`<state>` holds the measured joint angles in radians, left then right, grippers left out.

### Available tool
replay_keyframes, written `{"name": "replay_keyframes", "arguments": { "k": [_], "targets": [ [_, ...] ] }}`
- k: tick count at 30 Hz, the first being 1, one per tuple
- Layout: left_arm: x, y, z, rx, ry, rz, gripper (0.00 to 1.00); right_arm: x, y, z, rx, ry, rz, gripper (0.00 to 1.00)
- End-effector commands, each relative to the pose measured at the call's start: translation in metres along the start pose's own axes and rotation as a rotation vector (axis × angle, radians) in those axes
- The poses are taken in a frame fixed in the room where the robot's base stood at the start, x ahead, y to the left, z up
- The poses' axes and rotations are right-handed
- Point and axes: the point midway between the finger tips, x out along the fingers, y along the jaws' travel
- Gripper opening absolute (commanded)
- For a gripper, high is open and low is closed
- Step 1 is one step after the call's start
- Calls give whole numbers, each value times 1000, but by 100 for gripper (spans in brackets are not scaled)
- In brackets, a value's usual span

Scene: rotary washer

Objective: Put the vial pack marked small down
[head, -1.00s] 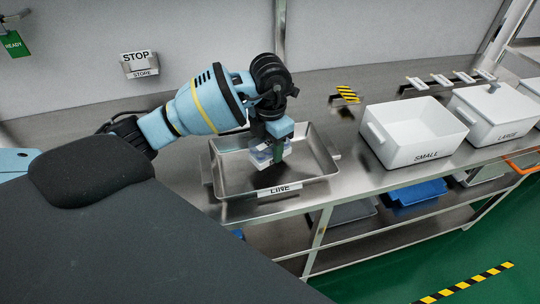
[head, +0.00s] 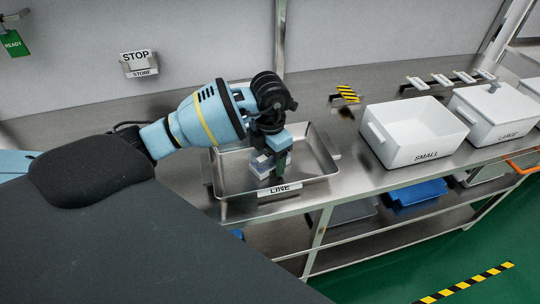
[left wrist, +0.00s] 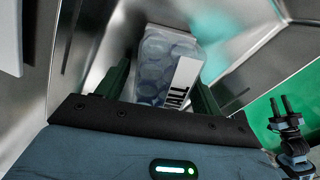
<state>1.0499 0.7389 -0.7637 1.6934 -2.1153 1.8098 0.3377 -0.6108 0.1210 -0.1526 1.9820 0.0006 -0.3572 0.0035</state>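The clear vial pack (head: 262,164) is at my left gripper (head: 276,164), low inside the metal tray marked LINE (head: 319,175). In the left wrist view the pack (left wrist: 160,72) sits between the two fingers of the left gripper (left wrist: 163,85), with round vials showing and a white label partly reading "SMALL". The fingers look shut on it, though a thin gap seems to show at the left finger. I cannot tell whether the pack touches the tray floor. My right gripper (left wrist: 284,108) shows in the left wrist view, empty with its fingers apart.
A white bin marked SMALL (head: 415,155) and a lidded one marked LARGE (head: 507,136) stand right of the tray. A black-and-yellow striped piece (head: 347,93) lies behind. A STOP/STORE sign (head: 139,64) is on the wall. Bare counter lies between tray and bins.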

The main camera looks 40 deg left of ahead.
Motion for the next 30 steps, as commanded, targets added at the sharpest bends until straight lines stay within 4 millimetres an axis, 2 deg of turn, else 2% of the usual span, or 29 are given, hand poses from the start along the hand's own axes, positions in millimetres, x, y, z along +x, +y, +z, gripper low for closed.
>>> {"name": "replay_keyframes", "arguments": {
  "k": [7,11,14,24,30],
  "targets": [
    [-1,0,0,0,-1,0,66,0,0,0,0,1,0,36],
    [-9,0,1,0,-4,1,66,0,0,-2,0,4,1,36],
    [-24,1,1,-1,-5,1,66,0,0,-4,3,6,1,36],
    [-90,1,1,-1,-3,1,66,-1,-2,-8,11,14,2,36],
    [-116,1,0,-2,-2,1,66,-2,-2,-11,10,20,3,36]
  ]
}}
